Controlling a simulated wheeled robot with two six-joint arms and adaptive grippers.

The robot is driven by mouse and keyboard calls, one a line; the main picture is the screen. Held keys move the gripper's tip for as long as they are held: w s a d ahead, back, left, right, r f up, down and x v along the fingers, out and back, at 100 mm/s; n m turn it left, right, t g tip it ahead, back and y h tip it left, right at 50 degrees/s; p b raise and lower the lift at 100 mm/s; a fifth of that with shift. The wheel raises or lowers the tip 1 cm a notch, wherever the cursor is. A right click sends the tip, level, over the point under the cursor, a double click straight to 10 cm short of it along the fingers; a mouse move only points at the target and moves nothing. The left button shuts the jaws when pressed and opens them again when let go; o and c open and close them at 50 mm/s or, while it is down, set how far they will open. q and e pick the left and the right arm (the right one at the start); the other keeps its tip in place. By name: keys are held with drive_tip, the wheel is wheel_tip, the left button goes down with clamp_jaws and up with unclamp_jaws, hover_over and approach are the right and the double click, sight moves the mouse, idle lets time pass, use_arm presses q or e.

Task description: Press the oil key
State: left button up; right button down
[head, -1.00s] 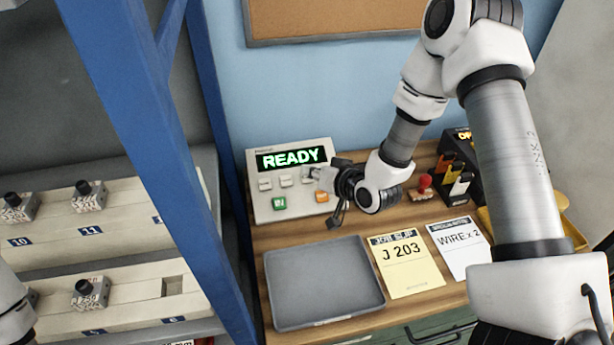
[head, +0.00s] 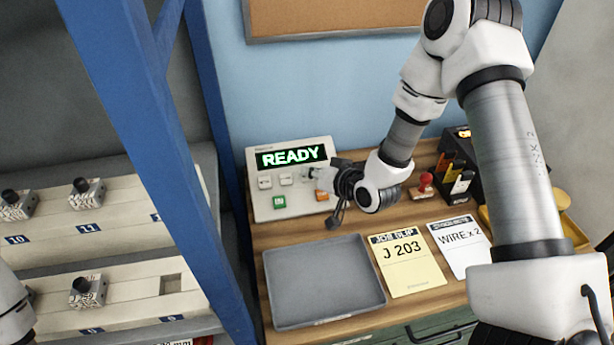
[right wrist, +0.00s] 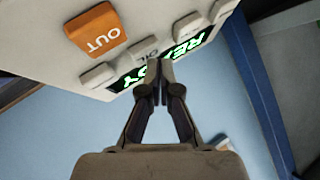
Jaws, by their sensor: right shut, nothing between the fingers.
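The control box (head: 257,208) stands at the back left of the bench, its green display (head: 291,157) reading READY. It carries a row of white keys, a green key (head: 279,202) and an orange key (head: 322,194), which reads OUT in the right wrist view (right wrist: 93,30). My right gripper (head: 313,174) is shut and empty, its tips at the right part of the white row. In the right wrist view its closed tips (right wrist: 160,64) are in front of a white key (right wrist: 146,48) whose label is partly hidden and looks like OIL. I cannot tell whether they touch it.
A grey tray (head: 275,315) lies in front of the box. A yellow job slip (head: 408,278) reading J 203 and a white WIRE x 2 card (head: 462,248) lie to its right. A red-knobbed stamp (head: 425,185) stands behind them. A blue post (head: 165,140) rises at the left.

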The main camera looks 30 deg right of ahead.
drive_tip(key=shift+w+f+b, duration=0.15)
drive_tip(key=shift+f+b, duration=0.2)
drive_tip(key=shift+f, duration=0.05)
idle(0.6)
drive_tip(key=shift+r, duration=0.1)
drive_tip(key=shift+s+r+p, duration=0.3)
drive_tip(key=shift+r+p, duration=0.3)
drive_tip(key=shift+r, duration=0.15)
drive_tip(key=shift+s+a+r+p, duration=0.1)
drive_tip(key=shift+s+r+p, duration=0.2)
drive_tip(key=shift+r+p, duration=0.4)
drive_tip(key=shift+s+a+r+p, duration=0.1)
drive_tip(key=shift+s+r+p, duration=0.3)
drive_tip(key=shift+r, duration=0.45)
drive_tip(key=shift+s+a+r+p, duration=0.1)
drive_tip(key=shift+s+r+p, duration=0.1)
drive_tip(key=shift+r+p, duration=0.5)
